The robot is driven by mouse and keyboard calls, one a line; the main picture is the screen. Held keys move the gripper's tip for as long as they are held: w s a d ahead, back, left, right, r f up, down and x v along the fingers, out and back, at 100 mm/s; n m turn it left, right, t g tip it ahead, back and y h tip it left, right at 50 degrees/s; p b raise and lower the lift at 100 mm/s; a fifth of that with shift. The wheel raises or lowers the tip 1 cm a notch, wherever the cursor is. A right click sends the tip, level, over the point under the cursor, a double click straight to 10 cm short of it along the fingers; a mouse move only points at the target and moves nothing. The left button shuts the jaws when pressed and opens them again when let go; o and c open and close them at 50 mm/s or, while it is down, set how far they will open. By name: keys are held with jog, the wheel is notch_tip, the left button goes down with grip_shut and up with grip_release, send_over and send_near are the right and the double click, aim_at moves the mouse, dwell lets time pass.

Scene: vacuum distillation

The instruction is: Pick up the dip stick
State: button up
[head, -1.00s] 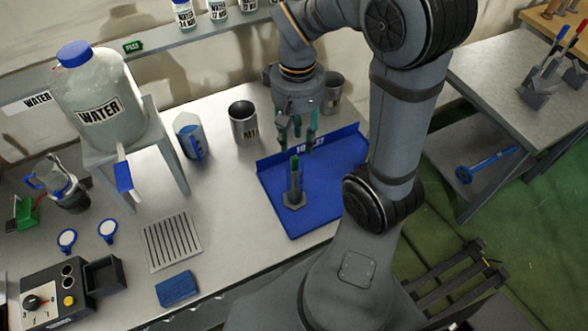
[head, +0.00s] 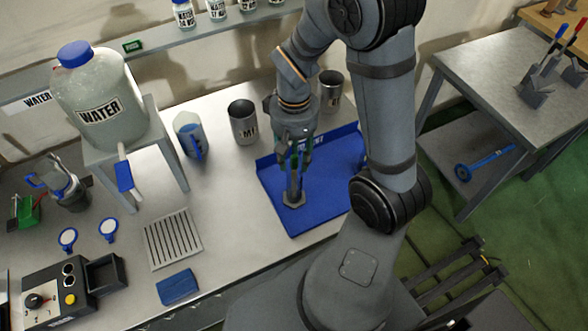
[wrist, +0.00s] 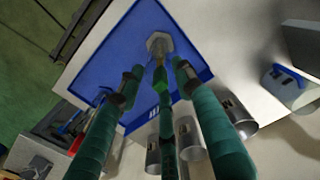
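The dip stick (head: 294,184) appears as a slim upright grey piece with a hexagonal foot, standing on the blue tray (head: 325,205). I cannot tell whether the stick and the foot are separate pieces. My gripper (head: 296,165) points down over it, with its green fingers around its upper part. In the wrist view the fingers of my gripper (wrist: 159,82) are spread around the green top, with gaps visible at the sides. The head view partly hides the top behind the fingers.
Metal cups (head: 243,122) and (head: 331,91) stand behind the tray. A blue-handled jug (head: 188,136) stands left of them. The large water bottle (head: 98,105) stands on a raised stand at left. A slotted grey plate (head: 172,238) lies left of the tray.

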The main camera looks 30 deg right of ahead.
jog(key=shift+c, duration=1.1)
grip_shut()
notch_tip(320, 180, up, 18)
jog(key=shift+p, duration=0.45)
notch_tip(320, 180, up, 18)
jog(key=p, duration=1)
